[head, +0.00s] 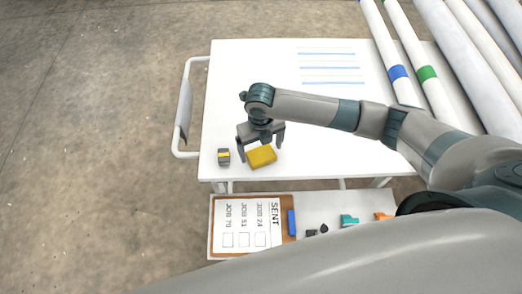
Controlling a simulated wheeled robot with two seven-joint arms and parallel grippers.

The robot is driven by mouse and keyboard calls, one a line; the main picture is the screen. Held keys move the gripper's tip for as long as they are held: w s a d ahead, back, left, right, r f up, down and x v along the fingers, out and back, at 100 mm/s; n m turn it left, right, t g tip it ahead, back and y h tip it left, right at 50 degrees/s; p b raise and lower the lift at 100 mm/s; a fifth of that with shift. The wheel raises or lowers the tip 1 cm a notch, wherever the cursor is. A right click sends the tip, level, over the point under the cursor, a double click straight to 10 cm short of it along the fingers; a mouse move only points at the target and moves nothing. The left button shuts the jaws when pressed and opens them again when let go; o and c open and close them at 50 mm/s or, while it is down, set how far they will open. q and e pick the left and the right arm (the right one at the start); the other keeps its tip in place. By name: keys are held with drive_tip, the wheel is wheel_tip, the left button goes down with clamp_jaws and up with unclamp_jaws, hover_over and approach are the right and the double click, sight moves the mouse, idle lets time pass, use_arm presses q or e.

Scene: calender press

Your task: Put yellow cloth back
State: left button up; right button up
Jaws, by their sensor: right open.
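The yellow cloth (262,156) lies as a folded block on the white table (225,90), near its front left edge. My right gripper (261,147) is open and points down just above and behind the cloth, its fingers spread to either side. Whether a finger touches the cloth I cannot tell. My left gripper does not show.
A small grey block with a yellow band (223,156) sits left of the cloth. A clipboard (250,226), a blue item (291,222) and small teal (348,220) and orange pieces are on a lower surface in front. Long rolls (395,50) lie at the right.

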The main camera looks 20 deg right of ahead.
sight(261, 154)
wheel_tip(261, 154, up, 10)
drive_tip(key=b, duration=0.1)
drive_tip(key=shift+r+b, duration=0.15)
drive_tip(key=shift+b, duration=0.2)
